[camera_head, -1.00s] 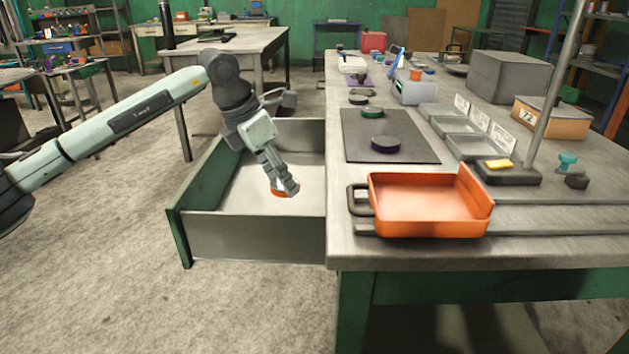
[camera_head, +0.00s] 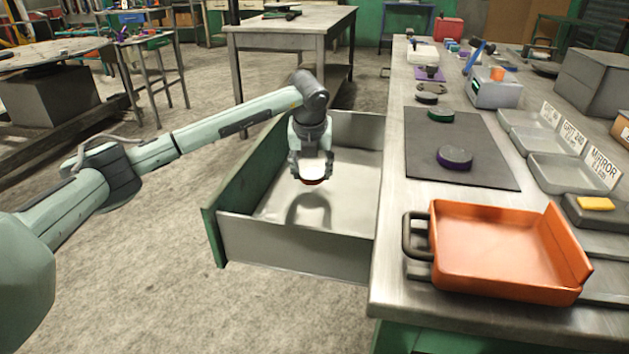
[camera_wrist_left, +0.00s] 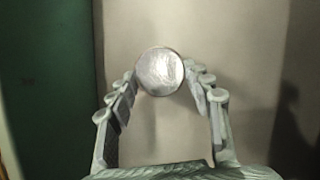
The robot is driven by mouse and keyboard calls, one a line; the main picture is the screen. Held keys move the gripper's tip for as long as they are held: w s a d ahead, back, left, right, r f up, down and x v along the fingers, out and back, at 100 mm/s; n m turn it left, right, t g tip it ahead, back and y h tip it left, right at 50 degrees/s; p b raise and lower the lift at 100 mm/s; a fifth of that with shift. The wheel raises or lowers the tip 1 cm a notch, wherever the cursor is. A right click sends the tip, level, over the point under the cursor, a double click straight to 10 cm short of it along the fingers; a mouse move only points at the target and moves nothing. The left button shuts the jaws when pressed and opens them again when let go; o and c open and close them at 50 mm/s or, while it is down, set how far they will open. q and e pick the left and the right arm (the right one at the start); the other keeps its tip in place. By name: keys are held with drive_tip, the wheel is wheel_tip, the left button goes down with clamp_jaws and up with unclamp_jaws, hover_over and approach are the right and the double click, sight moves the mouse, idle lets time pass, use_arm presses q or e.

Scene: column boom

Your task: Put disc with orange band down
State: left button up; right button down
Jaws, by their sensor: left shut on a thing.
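The disc with orange band (camera_head: 314,172) is between the fingers of my left gripper (camera_head: 311,179), which is shut on it. It shows a pale top and a thin red-orange edge below. It hangs above the floor of the open drawer (camera_head: 345,205), with a shadow under it, apart from the drawer walls. In the left wrist view the disc (camera_wrist_left: 160,71) shows as a round, shiny metal face between the fingertips of the left gripper (camera_wrist_left: 160,80). Its band is hidden there. My right gripper is in neither view.
The drawer looks otherwise empty. Its green side wall (camera_head: 240,185) stands left of the gripper. The bench right of it holds an orange tray (camera_head: 570,245), a dark mat (camera_head: 480,130) with a purple-banded disc (camera_head: 454,157) and a green-banded disc (camera_head: 440,116), and grey bins (camera_head: 565,172).

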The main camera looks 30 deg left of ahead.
sight(312, 177)
use_arm(q)
wheel_tip(312, 177, down, 3)
drive_tip(key=shift+f, duration=0.1)
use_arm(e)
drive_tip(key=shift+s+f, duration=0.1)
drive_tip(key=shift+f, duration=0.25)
use_arm(q)
drive_tip(key=shift+f, duration=0.1)
drive_tip(key=o, duration=1.5)
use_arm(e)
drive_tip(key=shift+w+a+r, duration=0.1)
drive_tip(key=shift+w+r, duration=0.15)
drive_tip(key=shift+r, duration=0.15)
use_arm(q)
drive_tip(key=shift+r, duration=0.25)
drive_tip(key=v, duration=0.4)
drive_tip(key=shift+s+d+r, duration=0.1)
drive_tip(key=shift+r, duration=0.25)
drive_tip(key=shift+v, duration=3.5)
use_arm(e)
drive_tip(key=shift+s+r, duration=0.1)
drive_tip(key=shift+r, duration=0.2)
